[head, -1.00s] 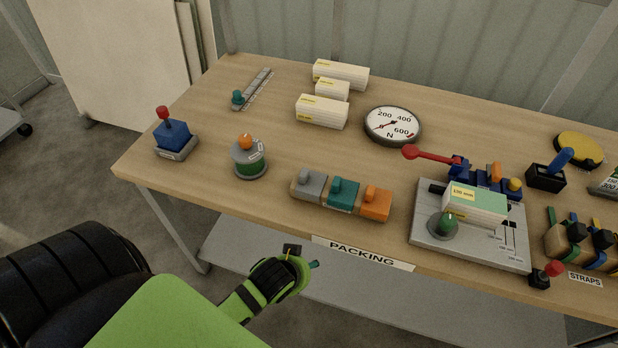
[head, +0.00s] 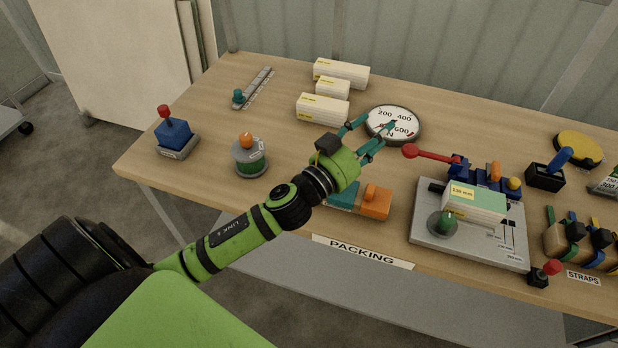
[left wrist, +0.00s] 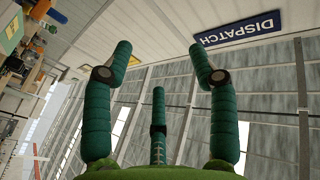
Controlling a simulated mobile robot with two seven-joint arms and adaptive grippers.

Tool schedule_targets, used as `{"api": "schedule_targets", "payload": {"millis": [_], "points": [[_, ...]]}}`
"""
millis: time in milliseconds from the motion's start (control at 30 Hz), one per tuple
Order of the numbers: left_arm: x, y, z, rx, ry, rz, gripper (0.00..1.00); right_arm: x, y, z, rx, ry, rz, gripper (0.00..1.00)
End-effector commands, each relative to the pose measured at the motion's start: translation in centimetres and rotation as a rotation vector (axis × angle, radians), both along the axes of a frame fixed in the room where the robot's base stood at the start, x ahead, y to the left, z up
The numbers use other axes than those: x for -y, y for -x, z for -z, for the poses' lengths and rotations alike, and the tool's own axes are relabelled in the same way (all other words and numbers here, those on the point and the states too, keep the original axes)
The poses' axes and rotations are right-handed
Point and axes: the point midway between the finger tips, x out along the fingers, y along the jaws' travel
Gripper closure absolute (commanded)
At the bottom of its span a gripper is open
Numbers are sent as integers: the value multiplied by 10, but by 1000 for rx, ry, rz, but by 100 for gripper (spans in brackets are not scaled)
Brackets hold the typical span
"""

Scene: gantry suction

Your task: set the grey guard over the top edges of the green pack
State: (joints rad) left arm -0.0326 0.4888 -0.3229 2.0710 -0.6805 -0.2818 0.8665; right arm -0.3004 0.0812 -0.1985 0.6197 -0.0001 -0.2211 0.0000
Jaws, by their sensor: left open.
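The green pack (head: 476,204), a white block with a green top and a yellow label, sits on a grey plate (head: 428,239) at the right of the table. The grey guard is hidden in the head view behind my left wrist. The teal guard (head: 343,197) shows partly, and the orange guard (head: 375,203) stands to its right. My left gripper (head: 373,137) is open and empty above the table, its fingers across the dial, left of the pack and apart from it. Its spread fingers also show in the left wrist view (left wrist: 160,55). My right gripper is not in view.
A red-knobbed lever (head: 430,154) sticks out left behind the pack. A round dial (head: 393,124) and white boxes (head: 322,109) stand at the back. A spool (head: 249,160) and a blue block with a red knob (head: 174,136) stand left. Strap clips (head: 578,245) are at the right.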

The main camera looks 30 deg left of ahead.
Motion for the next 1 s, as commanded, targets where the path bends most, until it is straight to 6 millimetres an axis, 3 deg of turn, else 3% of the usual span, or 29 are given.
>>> {"api": "schedule_targets", "payload": {"millis": [33,133,233,300,367,500,600,700,833,1000], "points": [[15,-7,-19,82,-46,117,41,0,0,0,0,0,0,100],[48,-5,-33,161,-149,384,41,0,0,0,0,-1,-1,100],[65,2,-19,116,-292,639,41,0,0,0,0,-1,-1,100],[59,6,2,10,-410,785,41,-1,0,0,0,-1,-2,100],[42,10,25,-127,-512,877,41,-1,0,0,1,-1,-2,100],[-31,17,66,-521,-701,947,41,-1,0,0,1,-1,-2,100],[-88,25,78,-781,-773,905,41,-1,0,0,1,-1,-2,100],[-131,34,81,-971,-805,846,41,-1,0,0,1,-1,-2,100],[-157,41,83,-1095,-815,797,41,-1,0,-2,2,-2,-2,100],[-155,43,97,-1120,-813,792,41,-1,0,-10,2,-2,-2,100]]}}
